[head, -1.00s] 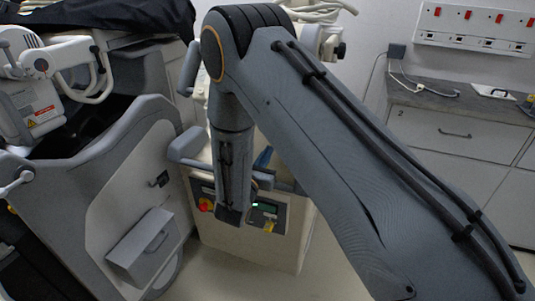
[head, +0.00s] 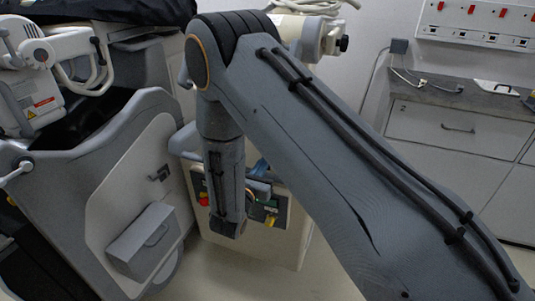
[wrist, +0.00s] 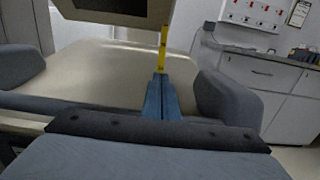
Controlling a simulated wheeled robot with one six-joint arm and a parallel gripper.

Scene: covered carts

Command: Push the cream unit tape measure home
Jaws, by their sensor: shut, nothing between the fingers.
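The yellow tape (wrist: 163,48), with dark marks, shows in the wrist view as a narrow strip running down from the right end of a cream box-like part (wrist: 120,12) of the unit. My gripper (wrist: 161,74) has blue fingers, shut together and empty, pointing up at the tape's lower end. The tips look very close to it; I cannot tell whether they touch. In the head view the cream unit (head: 285,243) stands behind my arm, which hides much of its front. A bit of blue finger (head: 261,166) shows beside the forearm; the tape is not clear there.
Grey padded bumpers (wrist: 224,98) flank the cream top in the wrist view. A grey cart with a drawer box (head: 143,242) stands left, close to my forearm. A counter with drawers (head: 455,130) is at the right wall. Floor shows between cart and unit.

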